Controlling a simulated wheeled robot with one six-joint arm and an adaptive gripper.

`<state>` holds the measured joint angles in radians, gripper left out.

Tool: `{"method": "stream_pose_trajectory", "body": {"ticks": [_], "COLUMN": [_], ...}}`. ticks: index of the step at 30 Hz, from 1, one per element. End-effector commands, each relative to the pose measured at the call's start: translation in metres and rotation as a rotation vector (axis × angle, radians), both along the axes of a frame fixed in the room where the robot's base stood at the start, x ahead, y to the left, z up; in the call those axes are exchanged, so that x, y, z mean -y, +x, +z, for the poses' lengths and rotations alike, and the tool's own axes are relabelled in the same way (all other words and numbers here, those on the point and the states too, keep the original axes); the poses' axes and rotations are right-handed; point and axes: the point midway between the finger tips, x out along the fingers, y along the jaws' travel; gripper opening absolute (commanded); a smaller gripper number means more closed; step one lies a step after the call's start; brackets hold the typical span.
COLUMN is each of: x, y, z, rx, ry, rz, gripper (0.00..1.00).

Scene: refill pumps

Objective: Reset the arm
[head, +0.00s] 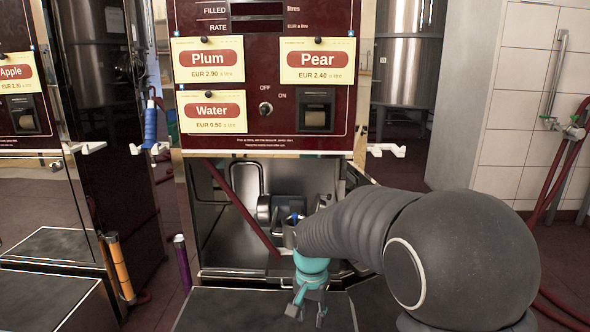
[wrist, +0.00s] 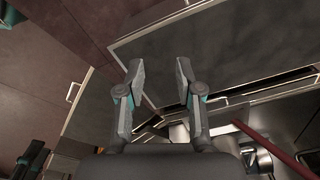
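My gripper (head: 307,306) is at the lower middle of the head view, at the end of my dark ribbed arm. It hangs in front of the pump's lower opening, over the dark platform. In the wrist view my gripper (wrist: 158,85) has its two fingers apart with nothing between them. The arm is bent, with its large round joint at the lower right of the head view.
A maroon pump panel (head: 265,90) carries Plum, Pear and Water cards. Below it is an open bay with a metal motor (head: 275,209) and a red hose (head: 240,207). Dark platforms (head: 62,245) stand in front. A tiled wall (head: 515,95) is at right.

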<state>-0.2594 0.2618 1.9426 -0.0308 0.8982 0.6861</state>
Motion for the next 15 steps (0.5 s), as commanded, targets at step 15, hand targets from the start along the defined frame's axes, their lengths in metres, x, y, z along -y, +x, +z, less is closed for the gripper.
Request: {"method": "stream_pose_trajectory", "body": {"ticks": [15], "x": [0.072], "y": [-0.139], "z": [0.099], "rx": [0.134], "ry": [-0.022], "rz": [0.489], "gripper": [0.35]}}
